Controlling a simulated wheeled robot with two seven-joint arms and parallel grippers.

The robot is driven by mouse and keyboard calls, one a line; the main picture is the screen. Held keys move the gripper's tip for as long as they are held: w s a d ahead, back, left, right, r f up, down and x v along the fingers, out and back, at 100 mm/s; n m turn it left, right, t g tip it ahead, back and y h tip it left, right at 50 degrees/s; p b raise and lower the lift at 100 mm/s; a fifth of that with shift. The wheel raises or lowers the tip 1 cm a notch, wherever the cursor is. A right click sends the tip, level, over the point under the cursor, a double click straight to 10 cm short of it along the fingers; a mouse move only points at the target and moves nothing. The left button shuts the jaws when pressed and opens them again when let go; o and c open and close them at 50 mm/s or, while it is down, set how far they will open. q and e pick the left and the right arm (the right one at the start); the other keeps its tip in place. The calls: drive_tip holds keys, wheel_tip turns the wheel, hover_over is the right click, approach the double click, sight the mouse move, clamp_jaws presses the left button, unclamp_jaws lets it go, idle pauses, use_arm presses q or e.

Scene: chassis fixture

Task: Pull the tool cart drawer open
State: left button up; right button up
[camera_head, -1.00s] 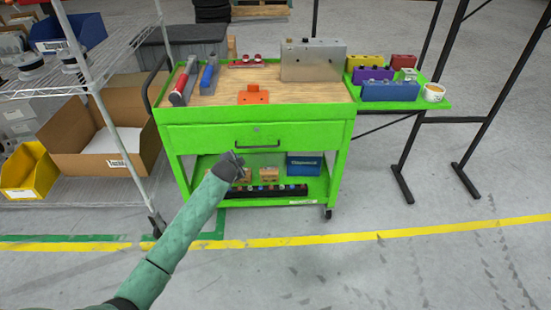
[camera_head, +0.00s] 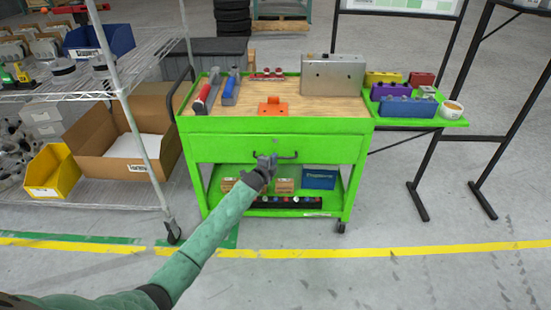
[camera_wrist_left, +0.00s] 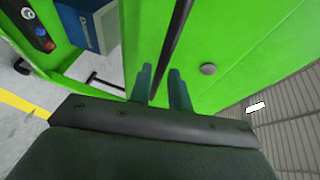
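The green tool cart (camera_head: 186,131) stands ahead, with its drawer (camera_head: 225,148) flush with the frame. The drawer has a dark bar handle (camera_head: 289,157) across the middle of its front. My left gripper (camera_head: 266,163) is at the handle and hides part of it. In the left wrist view the two fingers of that gripper (camera_wrist_left: 162,88) are apart, and the black handle bar (camera_wrist_left: 175,45) runs between them with gaps visible at the sides. The round lock (camera_wrist_left: 208,69) shows beside the fingers. My right gripper is in neither view.
Tools and a metal box (camera_head: 333,76) stand on the cart top. A side shelf (camera_head: 450,122) with coloured boxes juts out right. The lower shelf holds a blue box (camera_head: 320,178). A wire rack (camera_head: 150,75) stands close on the left. The floor in front is clear.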

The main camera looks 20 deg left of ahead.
use_arm(q)
drive_tip(key=shift+x, duration=1.3)
clamp_jaws()
